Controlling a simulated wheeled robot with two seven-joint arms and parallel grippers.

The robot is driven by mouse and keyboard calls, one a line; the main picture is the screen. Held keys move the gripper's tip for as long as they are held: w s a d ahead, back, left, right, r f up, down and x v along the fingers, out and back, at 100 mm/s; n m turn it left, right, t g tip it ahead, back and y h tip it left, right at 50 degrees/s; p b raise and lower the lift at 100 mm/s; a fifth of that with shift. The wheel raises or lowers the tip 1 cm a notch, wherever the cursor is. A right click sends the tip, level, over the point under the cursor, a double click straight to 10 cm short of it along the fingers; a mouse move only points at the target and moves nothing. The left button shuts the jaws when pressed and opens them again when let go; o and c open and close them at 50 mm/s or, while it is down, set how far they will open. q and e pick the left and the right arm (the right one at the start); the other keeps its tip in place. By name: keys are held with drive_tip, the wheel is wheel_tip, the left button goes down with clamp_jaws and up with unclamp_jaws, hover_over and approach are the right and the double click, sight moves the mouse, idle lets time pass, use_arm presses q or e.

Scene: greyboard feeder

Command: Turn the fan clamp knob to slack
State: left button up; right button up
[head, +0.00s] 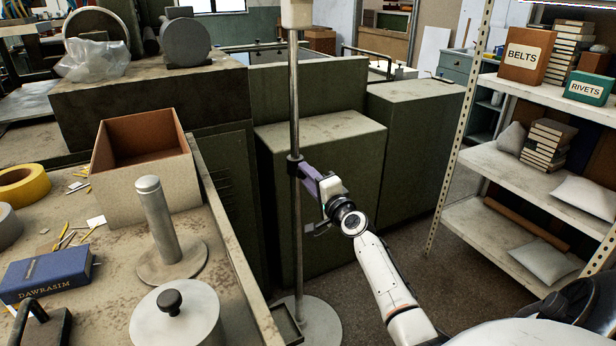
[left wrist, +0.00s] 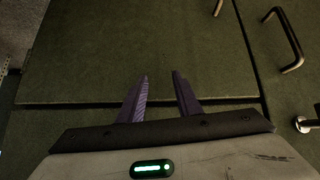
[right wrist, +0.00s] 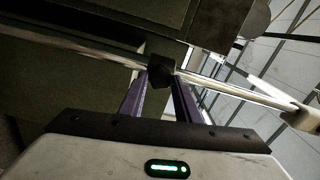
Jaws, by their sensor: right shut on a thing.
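The dark clamp collar with its knob (head: 294,164) sits around the upright metal pole (head: 295,100) of the fan stand. My right gripper (head: 304,170) reaches the collar from the right, its purple fingers shut on the dark knob (right wrist: 160,72). The right wrist view (right wrist: 163,84) shows a finger on each side of it; the knob's exact angle cannot be told. A pale part (head: 297,14) at the pole top is cut off by the frame. My left gripper (left wrist: 161,75) is open and empty before green cabinet panels, outside the head view.
The pole's round base (head: 315,325) stands on the floor beside the cluttered workbench (head: 240,290). Green cabinets (head: 330,150) stand close behind the pole. A shelf unit (head: 495,165) with boxes and bags is at right. Some floor is clear between the cabinets and the shelf.

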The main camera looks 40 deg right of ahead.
drive_tip(key=m+p, duration=0.2)
drive_tip(key=m, duration=0.9)
drive_tip(key=shift+a+f, duration=0.1)
drive_tip(key=m+p, duration=0.1)
drive_tip(key=m, duration=0.2)
drive_tip(key=shift+m+p, duration=0.4)
use_arm(q)
drive_tip(key=shift+s+a+r, duration=0.2)
drive_tip(key=shift+a+r, duration=0.15)
drive_tip(key=shift+r, duration=0.25)
drive_tip(key=shift+s+a+r, duration=0.15)
drive_tip(key=shift+a+r, duration=0.15)
drive_tip(key=shift+r, duration=0.25)
use_arm(e)
drive_tip(key=shift+m, duration=0.9)
use_arm(q)
drive_tip(key=shift+r+p, duration=0.1)
drive_tip(key=shift+p, duration=0.2)
use_arm(e)
drive_tip(key=o, duration=1.1)
use_arm(q)
drive_tip(key=shift+r, duration=0.1)
